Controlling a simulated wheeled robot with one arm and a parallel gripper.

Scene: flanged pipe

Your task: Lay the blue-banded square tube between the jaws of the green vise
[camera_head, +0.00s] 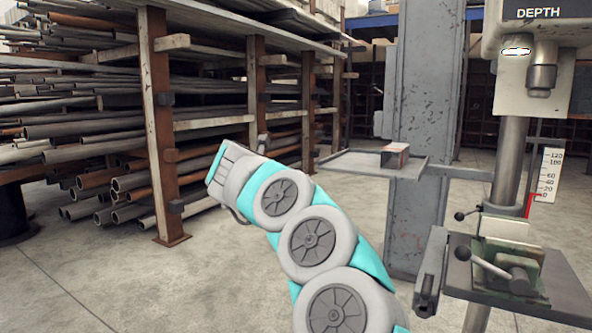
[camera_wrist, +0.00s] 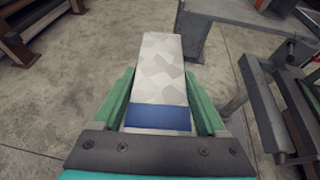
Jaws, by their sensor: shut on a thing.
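The blue-banded square tube, mottled grey with a blue band near my palm, shows in the wrist view (camera_wrist: 157,55). My gripper (camera_wrist: 160,76) is shut on it, with one green finger along each side, and the tube points away from the palm. In the head view my teal and white arm reaches up and left, and the gripper and tube are mostly hidden behind it. The green vise (camera_head: 523,270) sits at the lower right of the head view, on the drill press table, well apart from my gripper. Its jaw gap is hard to make out.
The drill press table (camera_head: 572,287) and press column (camera_head: 510,160) stand at the right. A small tray (camera_head: 350,162) beside the grey pillar (camera_head: 425,110) bears a small block (camera_head: 395,155). Pipe racks (camera_head: 155,110) fill the left. The floor between is clear.

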